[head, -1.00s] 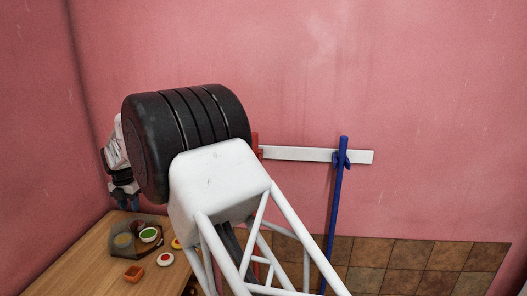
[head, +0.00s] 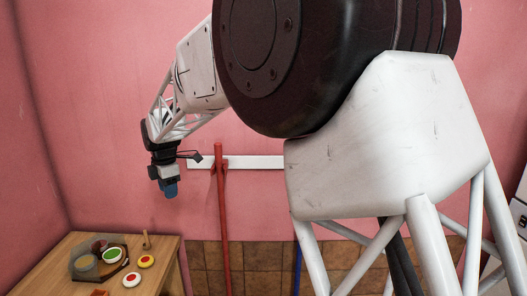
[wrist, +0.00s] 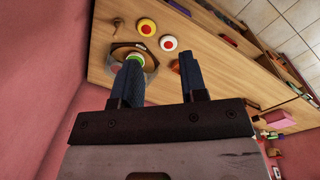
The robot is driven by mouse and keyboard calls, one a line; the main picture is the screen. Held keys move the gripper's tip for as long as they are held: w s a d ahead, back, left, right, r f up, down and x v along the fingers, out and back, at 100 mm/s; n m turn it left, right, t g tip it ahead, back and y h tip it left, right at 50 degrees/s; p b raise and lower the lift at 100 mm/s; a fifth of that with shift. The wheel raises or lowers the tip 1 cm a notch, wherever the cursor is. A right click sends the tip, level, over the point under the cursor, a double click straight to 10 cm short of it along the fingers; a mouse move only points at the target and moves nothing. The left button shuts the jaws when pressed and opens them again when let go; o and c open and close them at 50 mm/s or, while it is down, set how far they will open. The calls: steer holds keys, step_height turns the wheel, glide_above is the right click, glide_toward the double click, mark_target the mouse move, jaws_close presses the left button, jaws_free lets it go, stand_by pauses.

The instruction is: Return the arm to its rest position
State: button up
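My gripper (head: 171,190) hangs fingers down in the head view, high in front of the pink wall and to the right of the table's objects. In the wrist view its two blue fingers (wrist: 160,72) stand apart, with nothing held between them. My arm is folded above, its large black joint filling the upper middle of the head view.
A red pole (head: 222,220) and a blue pole (head: 298,265) stand at the wall.

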steer(key=s+d+r+m, duration=0.2)
steer(key=s+d+m, duration=0.25)
steer(key=d, duration=0.55)
steer(key=s+d+r+m+t, duration=0.15)
steer(key=s+d+m, duration=0.35)
steer(key=d, duration=0.6)
steer(key=s+d+r+m, duration=0.35)
steer(key=s+d, duration=0.35)
steer(key=d, duration=0.3)
steer(key=s+d+f+m, duration=0.4)
steer(key=s+d+m, duration=0.2)
steer(key=s, duration=0.6)
steer(key=s+d+f+m, duration=0.4)
steer(key=s+d+m, duration=0.2)
steer(key=s+d, duration=0.4)
steer(key=shift+s+d+m+h, duration=0.3)
steer(key=shift+s+m, duration=0.1)
steer(key=shift+s, duration=0.55)
steer(key=shift+f+t, duration=0.1)
steer(key=shift+t, duration=0.15)
